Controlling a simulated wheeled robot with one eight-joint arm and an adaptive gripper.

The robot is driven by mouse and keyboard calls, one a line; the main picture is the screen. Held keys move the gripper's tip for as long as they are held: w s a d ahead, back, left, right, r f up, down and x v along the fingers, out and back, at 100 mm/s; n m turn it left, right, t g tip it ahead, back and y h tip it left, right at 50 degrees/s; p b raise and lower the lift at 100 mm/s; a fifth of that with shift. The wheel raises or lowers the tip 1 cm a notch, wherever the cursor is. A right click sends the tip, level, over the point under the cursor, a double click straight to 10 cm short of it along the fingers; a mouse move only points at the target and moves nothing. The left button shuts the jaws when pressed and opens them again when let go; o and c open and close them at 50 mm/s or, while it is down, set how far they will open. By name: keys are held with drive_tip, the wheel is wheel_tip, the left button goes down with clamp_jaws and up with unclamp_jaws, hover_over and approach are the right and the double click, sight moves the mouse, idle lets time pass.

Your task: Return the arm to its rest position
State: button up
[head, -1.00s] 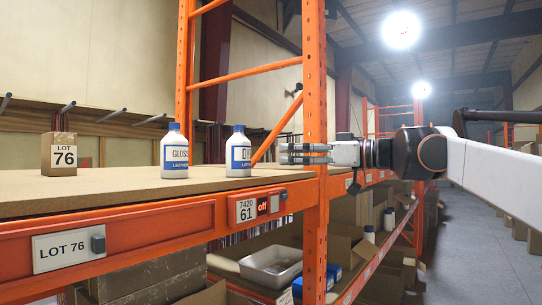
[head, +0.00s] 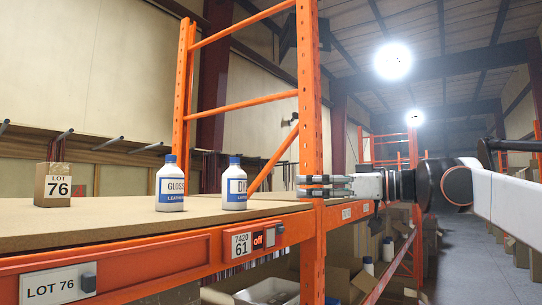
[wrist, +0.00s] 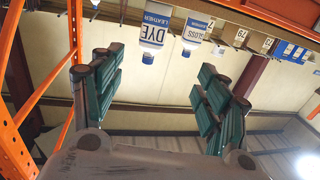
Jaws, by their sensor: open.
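My gripper (head: 299,187) is open and empty, beside the orange rack post (head: 309,120), with its fingers pointing left over the shelf in the head view. My arm runs from it to the right edge. A white-and-blue DYE bottle (head: 234,186) stands upright on the shelf, left of the fingertips with a clear gap. A similar GLOSS bottle (head: 170,188) stands further left. The wrist view is upside down; there the open fingers (wrist: 158,64) are spread with nothing between them, and the DYE bottle (wrist: 154,28) and GLOSS bottle (wrist: 193,32) show beyond.
A small LOT 76 box (head: 53,188) stands on the shelf (head: 110,220) at left. The orange shelf beam (head: 150,255) carries a 7420 61 label (head: 242,243) and a LOT 76 label (head: 55,283). The aisle floor (head: 475,260) at right looks clear.

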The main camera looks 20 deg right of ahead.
drive_tip(key=shift+s+d, duration=0.2)
drive_tip(key=shift+s, duration=0.35)
